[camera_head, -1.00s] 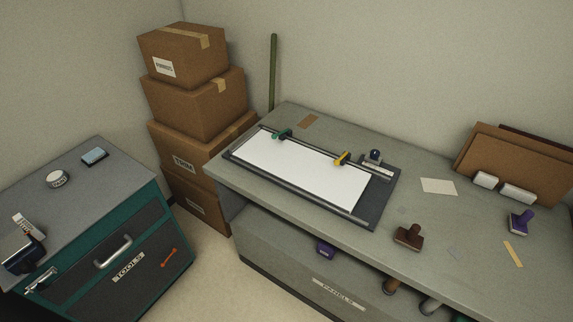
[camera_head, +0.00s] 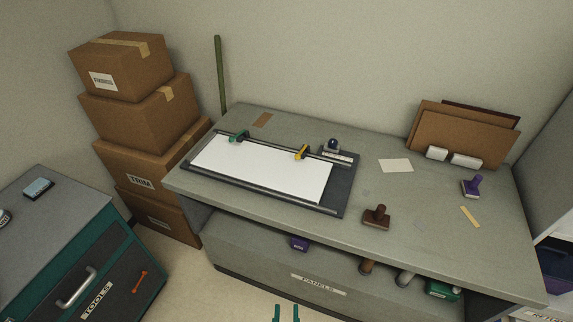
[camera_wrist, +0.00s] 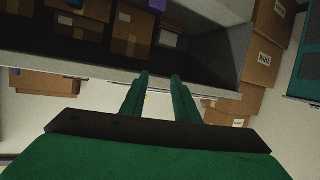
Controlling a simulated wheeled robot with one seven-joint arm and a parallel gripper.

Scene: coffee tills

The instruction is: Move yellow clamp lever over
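The yellow clamp lever (camera_head: 302,152) sits on the back rail of a dark clamp board (camera_head: 340,200) on the grey workbench, right of the rail's middle. A green clamp lever (camera_head: 238,137) is on the same rail, further left. A white sheet (camera_head: 260,168) lies on the board. My gripper (camera_head: 287,312) shows only as two green fingertips at the bottom edge, well in front of and below the bench top. In the wrist view my gripper (camera_wrist: 160,82) has its two green fingers apart with nothing between them.
A brown-handled stamp (camera_head: 377,217), a purple stamp (camera_head: 472,186) and a pale card (camera_head: 396,165) lie on the bench's right part. Stacked boxes (camera_head: 140,140) and a teal tool cabinet (camera_head: 105,260) stand left. The bench's front edge (camera_head: 300,220) lies between my gripper and the board.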

